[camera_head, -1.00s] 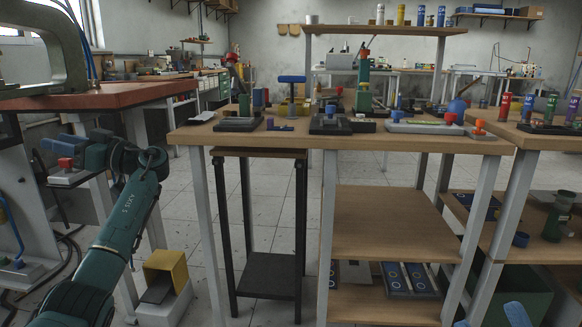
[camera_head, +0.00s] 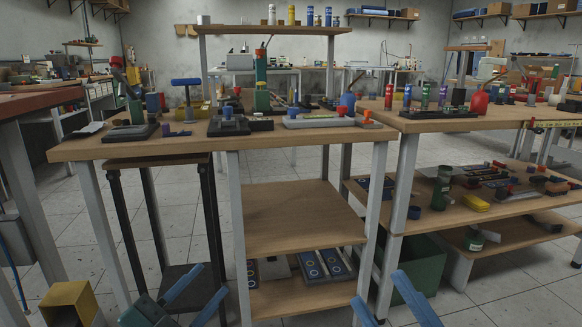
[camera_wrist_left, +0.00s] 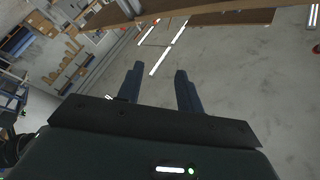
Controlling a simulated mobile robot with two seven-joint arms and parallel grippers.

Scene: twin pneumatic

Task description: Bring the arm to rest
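My left gripper (camera_head: 213,280) is low at the bottom of the head view, in front of the wooden workbench (camera_head: 290,138). Its two blue fingers are apart with nothing between them. My right gripper (camera_head: 379,288) is at the bottom edge, right of the left one. Its two blue fingers are spread, with nothing seen between them. Both grippers appear below the bench top and apart from each other. Most of both arms is out of frame.
The workbench carries several fixtures and a blue-topped tool (camera_head: 186,83). A lower shelf (camera_head: 290,215) and a black stand (camera_head: 160,162) are beneath it. A second bench (camera_head: 440,126) stands right, and a yellow box (camera_head: 68,300) lower left. Bare floor lies at lower right.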

